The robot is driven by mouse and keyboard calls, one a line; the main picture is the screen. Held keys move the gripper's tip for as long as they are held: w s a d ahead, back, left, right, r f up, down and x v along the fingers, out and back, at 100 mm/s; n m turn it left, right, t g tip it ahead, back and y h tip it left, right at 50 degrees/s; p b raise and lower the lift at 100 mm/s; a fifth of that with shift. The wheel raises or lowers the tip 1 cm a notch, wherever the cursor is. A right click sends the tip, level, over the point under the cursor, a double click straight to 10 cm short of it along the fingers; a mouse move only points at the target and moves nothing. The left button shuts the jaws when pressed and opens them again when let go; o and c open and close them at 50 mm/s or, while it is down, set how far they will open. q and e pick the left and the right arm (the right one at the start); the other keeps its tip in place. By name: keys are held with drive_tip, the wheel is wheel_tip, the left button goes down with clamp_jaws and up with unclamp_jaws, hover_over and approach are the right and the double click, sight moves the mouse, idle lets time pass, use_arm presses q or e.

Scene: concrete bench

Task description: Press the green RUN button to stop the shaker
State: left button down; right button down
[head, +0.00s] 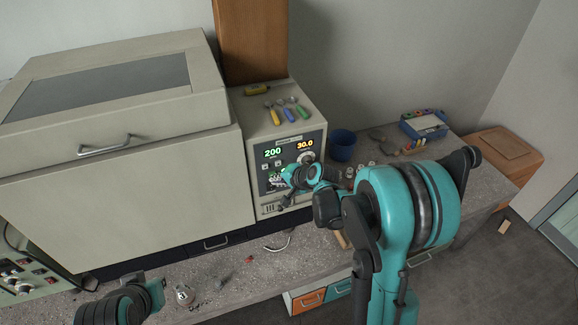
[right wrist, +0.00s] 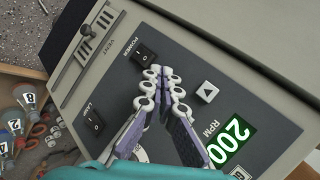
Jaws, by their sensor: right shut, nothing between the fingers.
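The shaker is a large beige cabinet (head: 120,190) with a dark control panel (head: 318,150) on its right part. The panel shows a lit green 200 display (head: 272,153) and an orange 30.0 display (head: 305,144). My right gripper (head: 276,181) is at the lower left of the panel, below the green display. In the right wrist view its fingers (right wrist: 162,78) are shut and empty, with the tips close to the POWER switch (right wrist: 143,53); I cannot tell whether they touch the panel. I cannot make out the green RUN button; my gripper covers part of the panel.
An arrow button (right wrist: 207,92) and the LAMP switch (right wrist: 95,120) lie near the fingers. Screwdrivers (head: 287,112) lie on top of the control housing. A blue cup (head: 342,145) and a blue box (head: 424,124) stand to the right. Labelled flasks (right wrist: 24,97) show at the wrist view's left.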

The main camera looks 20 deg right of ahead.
drive_tip(key=shift+s, duration=0.25)
drive_tip(key=s, duration=0.6)
drive_tip(key=shift+b, duration=0.3)
drive_tip(key=shift+d, duration=0.1)
idle(0.5)
drive_tip(key=s+f+n+h+b, duration=0.1)
drive_tip(key=s+f+n+b, duration=0.2)
drive_tip(key=s+b, duration=0.4)
drive_tip(key=s+f+n+g+h+b, duration=0.1)
drive_tip(key=s+f+n+b, duration=0.3)
drive_tip(key=s, duration=0.4)
drive_tip(key=s+f+n+h+b, duration=0.2)
drive_tip(key=s+f+b, duration=0.4)
drive_tip(key=b, duration=0.3)
drive_tip(key=shift+s+n+g+b, duration=0.3)
drive_tip(key=shift+s+n+b, duration=0.05)
drive_tip(key=shift+s+n, duration=0.4)
drive_tip(key=shift+f, duration=0.1)
idle(0.6)
